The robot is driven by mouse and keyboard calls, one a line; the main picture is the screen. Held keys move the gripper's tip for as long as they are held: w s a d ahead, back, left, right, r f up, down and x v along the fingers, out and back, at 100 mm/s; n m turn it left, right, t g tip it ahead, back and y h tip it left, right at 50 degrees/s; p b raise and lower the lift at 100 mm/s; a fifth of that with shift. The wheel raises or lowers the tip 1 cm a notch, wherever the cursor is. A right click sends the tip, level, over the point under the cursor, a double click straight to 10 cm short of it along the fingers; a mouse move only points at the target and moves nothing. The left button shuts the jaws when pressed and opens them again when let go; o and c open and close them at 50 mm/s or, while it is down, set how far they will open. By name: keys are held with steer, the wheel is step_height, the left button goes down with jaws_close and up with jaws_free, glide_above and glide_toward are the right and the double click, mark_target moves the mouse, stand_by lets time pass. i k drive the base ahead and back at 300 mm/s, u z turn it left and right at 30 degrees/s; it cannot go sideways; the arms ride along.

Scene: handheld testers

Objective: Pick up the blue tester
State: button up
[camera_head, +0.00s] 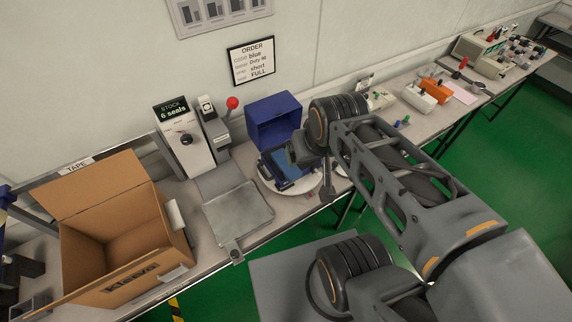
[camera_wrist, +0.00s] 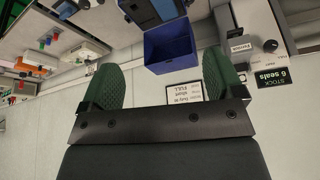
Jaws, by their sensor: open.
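A blue tester (camera_head: 287,163) with a dark face lies on a white round plate (camera_head: 300,188), in front of an open blue box (camera_head: 273,121). My arm partly hides the tester and plate. In the wrist view, the tester (camera_wrist: 150,10) is cut by the top edge, beyond the blue box (camera_wrist: 170,48). My gripper (camera_wrist: 162,75) is open there, with its two green pads wide apart and nothing between them. In the head view, my gripper is close to the tester's right side, mostly hidden by my wrist; I cannot tell whether it touches.
An open cardboard box (camera_head: 125,235) stands at the left, beside a grey flat plate (camera_head: 238,217) and a stock display (camera_head: 172,108). An order sign (camera_head: 251,61) hangs behind. An orange tester (camera_head: 435,91) and a white one (camera_head: 418,99) lie farther right.

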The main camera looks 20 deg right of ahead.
mark_target(291, 173)
steer(key=z, duration=2)
steer(key=k, duration=0.8)
steer(key=u, duration=1.7)
